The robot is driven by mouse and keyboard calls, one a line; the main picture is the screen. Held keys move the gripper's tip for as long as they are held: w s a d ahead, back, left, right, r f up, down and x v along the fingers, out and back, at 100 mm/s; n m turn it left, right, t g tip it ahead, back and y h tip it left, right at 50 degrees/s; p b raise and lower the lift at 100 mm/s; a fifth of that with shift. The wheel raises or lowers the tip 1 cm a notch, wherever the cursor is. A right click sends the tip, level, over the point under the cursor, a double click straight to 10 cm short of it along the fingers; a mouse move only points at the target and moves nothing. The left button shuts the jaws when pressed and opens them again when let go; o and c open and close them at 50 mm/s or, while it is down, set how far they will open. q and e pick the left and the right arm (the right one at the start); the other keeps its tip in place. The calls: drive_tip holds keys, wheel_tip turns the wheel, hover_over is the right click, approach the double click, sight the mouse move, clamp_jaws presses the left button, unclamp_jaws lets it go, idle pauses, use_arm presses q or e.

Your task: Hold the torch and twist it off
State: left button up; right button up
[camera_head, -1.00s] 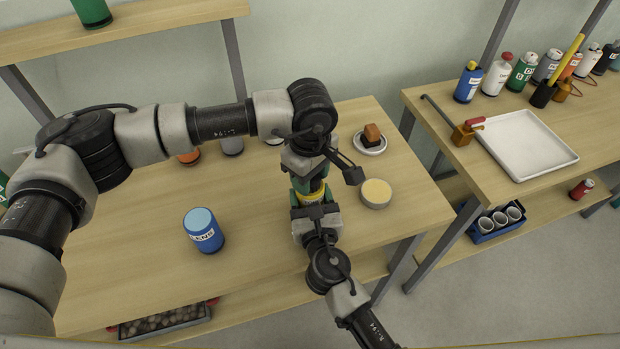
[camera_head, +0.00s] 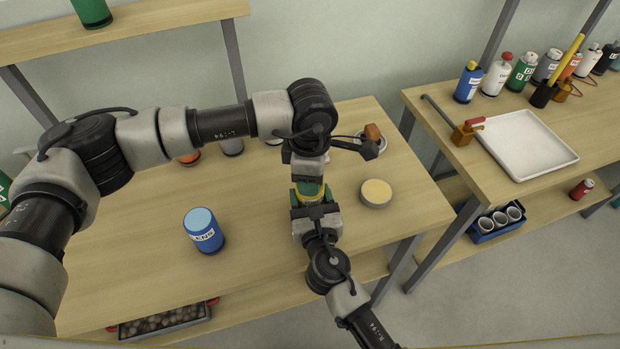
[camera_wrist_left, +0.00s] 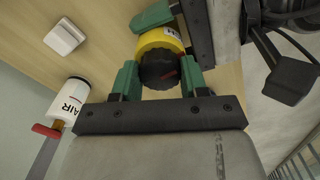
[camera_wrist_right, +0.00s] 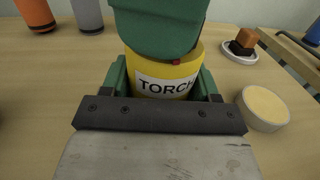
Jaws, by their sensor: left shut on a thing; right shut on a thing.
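The torch stands upright above the table, mostly covered by my grippers. Its yellow body (camera_wrist_right: 165,82) with the TORCH label shows in the right wrist view. Its black ribbed end (camera_wrist_left: 160,70), with a red mark, shows in the left wrist view. My left gripper (camera_head: 309,183) is above, pointing down, shut on the black end with its green fingers. My right gripper (camera_head: 313,203) comes from the near side and is shut around the yellow body, just below the left one. A red mark (camera_wrist_right: 177,62) also shows near the torch's top edge.
A blue can (camera_head: 204,233) stands on the table (camera_head: 140,262) to the left. A round cream-topped tub (camera_head: 376,194) is close on the right, and a saucer with a brown block (camera_head: 372,132) lies behind it. A second bench with a white tray (camera_head: 525,148) stands farther right.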

use_arm(q)
drive_tip(key=o, duration=0.6)
drive_tip(key=shift+c, duration=0.2)
drive_tip(key=shift+r, duration=3)
use_arm(e)
drive_tip(key=o, duration=1.1)
drive_tip(key=s, duration=0.4)
drive_tip(key=s+d, duration=0.1)
drive_tip(key=s, duration=0.3)
drive_tip(key=s+d, duration=0.1)
drive_tip(key=s, duration=0.2)
drive_tip(key=shift+s+d, duration=0.15)
drive_tip(key=shift+s, duration=0.25)
